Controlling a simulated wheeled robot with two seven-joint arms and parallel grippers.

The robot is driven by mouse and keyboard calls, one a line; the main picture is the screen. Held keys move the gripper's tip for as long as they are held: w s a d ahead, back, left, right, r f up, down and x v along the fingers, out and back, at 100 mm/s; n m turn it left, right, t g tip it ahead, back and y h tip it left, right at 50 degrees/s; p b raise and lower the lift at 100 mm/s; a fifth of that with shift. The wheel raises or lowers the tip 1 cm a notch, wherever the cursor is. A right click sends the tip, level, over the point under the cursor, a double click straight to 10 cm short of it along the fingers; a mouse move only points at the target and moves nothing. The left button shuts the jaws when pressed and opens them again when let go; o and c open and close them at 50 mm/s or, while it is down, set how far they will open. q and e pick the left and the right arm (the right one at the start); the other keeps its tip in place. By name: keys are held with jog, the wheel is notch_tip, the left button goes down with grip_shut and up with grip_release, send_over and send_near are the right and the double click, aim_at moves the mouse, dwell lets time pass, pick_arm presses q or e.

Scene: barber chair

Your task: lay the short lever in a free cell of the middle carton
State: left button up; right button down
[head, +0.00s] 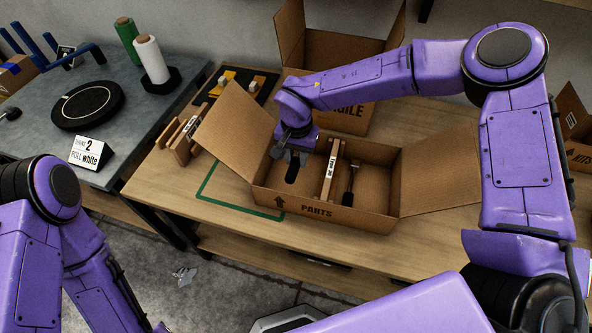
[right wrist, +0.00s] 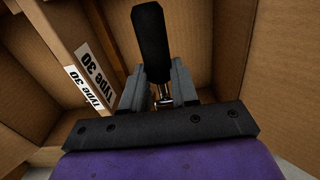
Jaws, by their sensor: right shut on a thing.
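The middle carton (head: 375,220), marked PARTS, stands open on the wooden table with its side flaps spread. A wooden divider (head: 331,172) with a white label parts it into a left and a right cell. My right gripper (head: 292,158) is over the left cell, shut on a short lever (head: 291,174) with a black grip. In the right wrist view the lever (right wrist: 150,42) sits between the jaws, its metal shaft low between the fingers. Another black-handled lever (head: 349,190) lies in the right cell. My left gripper is out of view; only its arm shows.
The left flap (head: 238,128) rises beside my right gripper. Wooden pieces (head: 181,141) stand left of the carton. A green outline (head: 228,204) marks bare table.

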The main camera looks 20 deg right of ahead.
aim_at(296, 157)
notch_tip(296, 157, down, 6)
jog(key=shift+w+f, duration=0.15)
jog(key=shift+f, duration=0.1)
jog(key=shift+w+f, duration=0.1)
jog(key=shift+w, duration=0.05)
jog(key=shift+f, duration=0.1)
jog(key=c, duration=0.9)
grip_release()
jog(key=shift+o, duration=0.2)
notch_tip(296, 157, up, 12)
jog(key=shift+r, duration=0.15)
